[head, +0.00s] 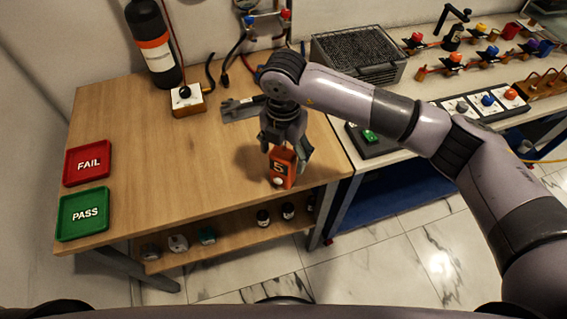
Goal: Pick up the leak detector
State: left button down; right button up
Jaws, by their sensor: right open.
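A small orange box (282,176) with a dark "5" on its face, seemingly the leak detector, is near the front right edge of the wooden bench. A pale round spot shows at its lower end. My right gripper (285,147) points down over it, fingers open, with the box's top between or just in front of them. I cannot tell whether the fingers touch it. The upper part of the box is partly hidden by the gripper. My left gripper is not in view.
The wooden bench (135,130) holds a red FAIL tray (87,175) and a green PASS tray (84,200) at left. A black cylinder (153,42) and a grey wrench-like tool (240,108) are behind. A second bench with valves adjoins at right. The bench's middle is clear.

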jog(key=shift+f, duration=0.95)
grip_shut()
dwell(0.4)
